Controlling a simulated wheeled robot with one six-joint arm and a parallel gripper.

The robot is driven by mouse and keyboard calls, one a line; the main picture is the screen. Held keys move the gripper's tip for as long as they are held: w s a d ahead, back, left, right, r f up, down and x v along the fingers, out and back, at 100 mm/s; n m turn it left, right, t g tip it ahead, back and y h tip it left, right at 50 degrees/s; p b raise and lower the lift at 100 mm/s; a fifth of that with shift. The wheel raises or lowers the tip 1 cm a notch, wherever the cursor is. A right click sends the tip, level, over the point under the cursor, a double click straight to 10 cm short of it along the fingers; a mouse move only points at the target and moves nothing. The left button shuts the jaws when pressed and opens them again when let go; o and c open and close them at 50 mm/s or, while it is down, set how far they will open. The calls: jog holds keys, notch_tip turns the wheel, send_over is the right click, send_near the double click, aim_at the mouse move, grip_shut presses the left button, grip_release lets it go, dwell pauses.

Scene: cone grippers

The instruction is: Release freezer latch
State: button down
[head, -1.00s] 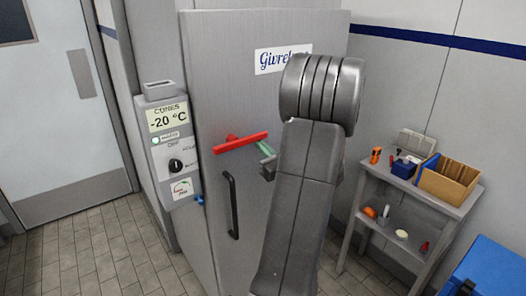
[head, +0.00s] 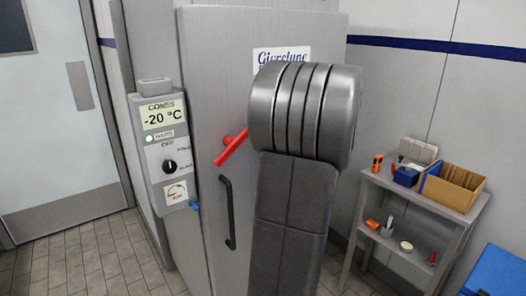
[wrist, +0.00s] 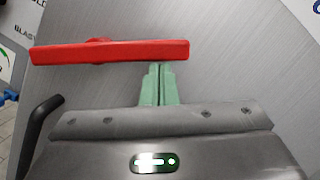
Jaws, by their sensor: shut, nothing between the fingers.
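The red freezer latch (head: 232,147) is a bar on the grey freezer door (head: 215,75). In the head view it slants, left end low and right part rising behind my arm. In the wrist view the red latch (wrist: 110,51) lies across the top. My gripper (wrist: 160,68) shows green fingers pressed together, empty, with tips right at the lower edge of the bar's right part. They touch it or nearly so; I cannot tell which. My arm hides the gripper in the head view.
The black door handle (head: 228,212) is below the latch; it also shows in the wrist view (wrist: 40,130). A control box (head: 165,150) reading -20 °C is at left. A small table (head: 420,195) with boxes and small items stands at right.

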jog(key=shift+s+a+r+n+g+b, duration=0.45)
jog(key=shift+r+n+b, duration=0.5)
jog(key=shift+n, duration=0.7)
jog(key=shift+s+a+r+n+g+b, duration=0.3)
jog(key=shift+a+r+n+b, duration=0.25)
jog(key=shift+n+b, duration=0.9)
jog(key=shift+s+a+r+n+g+b, duration=0.4)
jog(key=shift+r+n+b, duration=0.5)
jog(key=shift+n, duration=0.9)
jog(key=shift+w, duration=0.1)
jog(key=shift+f, duration=0.1)
